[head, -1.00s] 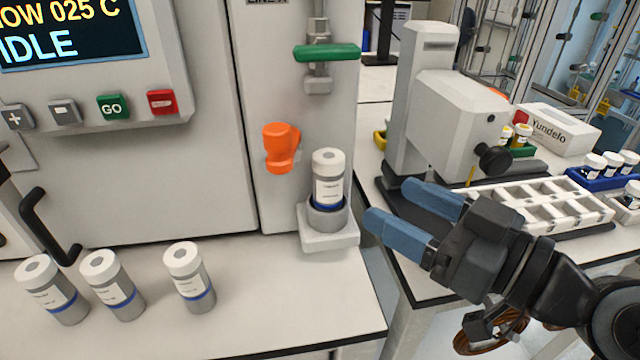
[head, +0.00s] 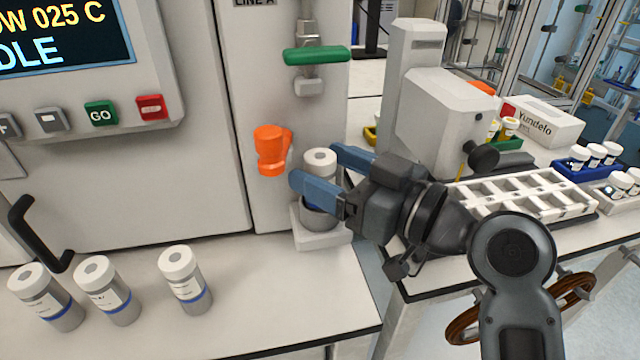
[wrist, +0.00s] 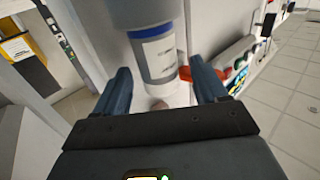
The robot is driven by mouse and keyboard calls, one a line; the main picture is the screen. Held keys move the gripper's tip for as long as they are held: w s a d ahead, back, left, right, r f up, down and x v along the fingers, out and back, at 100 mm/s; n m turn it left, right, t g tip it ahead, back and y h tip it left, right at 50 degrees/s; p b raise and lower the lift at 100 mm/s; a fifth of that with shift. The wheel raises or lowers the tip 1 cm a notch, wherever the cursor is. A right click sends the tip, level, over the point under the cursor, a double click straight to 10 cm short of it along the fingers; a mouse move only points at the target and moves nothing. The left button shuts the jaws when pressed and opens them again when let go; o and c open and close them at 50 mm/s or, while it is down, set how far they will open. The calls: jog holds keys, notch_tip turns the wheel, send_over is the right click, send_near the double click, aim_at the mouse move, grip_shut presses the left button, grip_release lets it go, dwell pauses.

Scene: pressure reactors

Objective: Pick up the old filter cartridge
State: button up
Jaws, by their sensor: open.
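The old filter cartridge (head: 320,163) is a white-capped cylinder with a blue band, upright in the grey cup holder (head: 318,236) on the front of the machine. My gripper (head: 318,168) is open, with one blue finger in front of the cartridge and the other behind its right side. The front finger hides the cartridge's middle. In the wrist view the cartridge (wrist: 155,50) stands between the two open fingers (wrist: 165,88), with a gap on each side.
Three similar cartridges (head: 105,290) stand on the bench at left. A grey instrument (head: 435,110) and white rack (head: 525,195) stand on the right table.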

jog(key=shift+c, duration=0.3)
grip_shut()
dwell(0.4)
jog(key=shift+r, duration=0.1)
